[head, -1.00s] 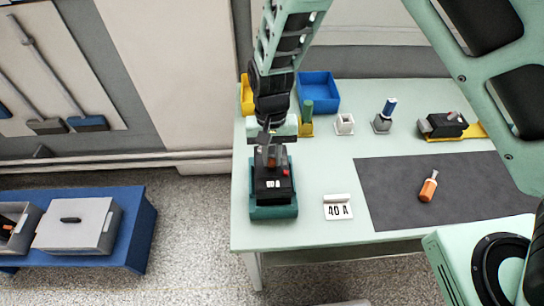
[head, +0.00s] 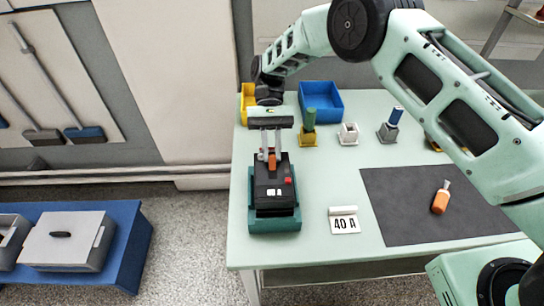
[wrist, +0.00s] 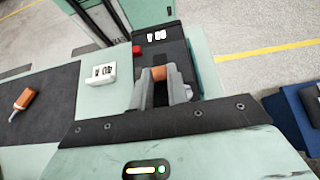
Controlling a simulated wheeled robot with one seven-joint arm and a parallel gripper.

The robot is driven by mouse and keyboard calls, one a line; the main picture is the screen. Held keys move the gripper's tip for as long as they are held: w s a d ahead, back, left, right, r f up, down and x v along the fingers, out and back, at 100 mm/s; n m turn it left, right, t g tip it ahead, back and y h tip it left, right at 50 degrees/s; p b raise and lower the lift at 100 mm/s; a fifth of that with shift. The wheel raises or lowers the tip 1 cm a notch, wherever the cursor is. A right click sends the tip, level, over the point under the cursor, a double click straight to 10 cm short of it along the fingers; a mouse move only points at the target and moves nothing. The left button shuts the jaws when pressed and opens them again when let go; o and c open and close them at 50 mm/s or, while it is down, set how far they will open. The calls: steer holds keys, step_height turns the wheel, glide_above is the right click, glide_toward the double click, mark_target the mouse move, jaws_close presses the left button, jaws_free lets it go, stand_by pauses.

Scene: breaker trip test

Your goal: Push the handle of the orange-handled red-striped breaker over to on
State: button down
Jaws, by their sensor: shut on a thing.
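A black breaker (head: 271,193) with an orange handle (head: 271,160) sits in a teal holder (head: 274,223) at the table's left end. A small red button and two white marks show on its top; I cannot make out a red stripe. My gripper (head: 267,152) reaches down over the breaker's far end, its fingers shut on the orange handle. In the wrist view my fingertips (wrist: 165,80) stand on either side of the handle (wrist: 159,72), which is partly hidden between them. The breaker body also shows there (wrist: 160,50).
An orange bottle-like item (head: 440,199) lies on a dark mat (head: 400,220). Blue (head: 321,100) and yellow bins and small stands with green and blue pegs line the back. A blue bench (head: 130,245) stands left.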

steer(key=shift+w+f+g+b, duration=0.1)
steer(key=shift+f+g+b, duration=0.1)
steer(key=shift+g+b, duration=0.2)
steer(key=c, duration=1.4)
jaws_free()
steer(key=shift+o, duration=0.2)
